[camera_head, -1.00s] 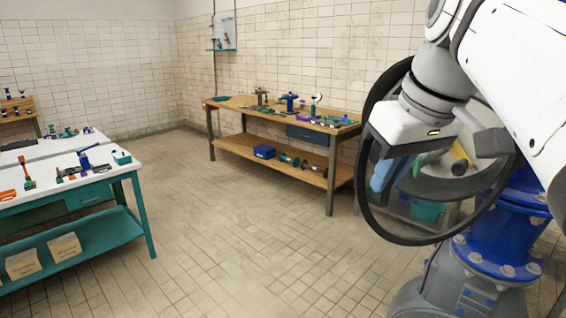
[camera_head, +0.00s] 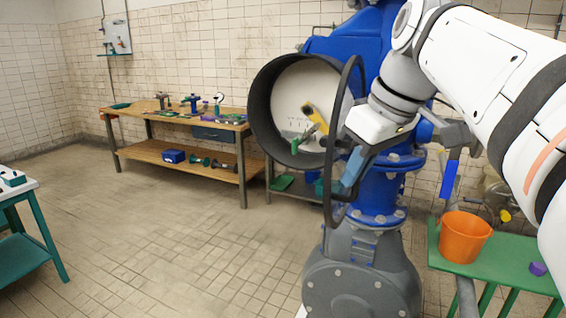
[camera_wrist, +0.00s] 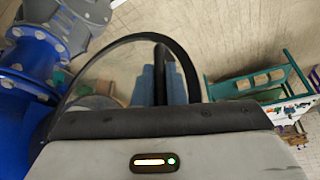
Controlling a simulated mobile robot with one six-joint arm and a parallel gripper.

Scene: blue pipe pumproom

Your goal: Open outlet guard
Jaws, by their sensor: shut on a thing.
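The outlet guard (camera_head: 331,190) is a round black rim with a clear pane. In the head view it is nearly edge-on, standing out from the outlet's mouth. The outlet (camera_head: 262,110) is a wide dark pipe end with a pale inside; yellow and green items show within it. The exact finger contact is partly hidden.
Blue pipework (camera_head: 372,200) on a grey base (camera_head: 360,285) stands close behind the guard. A green table (camera_head: 490,268) with an orange bucket (camera_head: 465,238) is at right. A wooden workbench (camera_head: 180,122) stands along the back wall.

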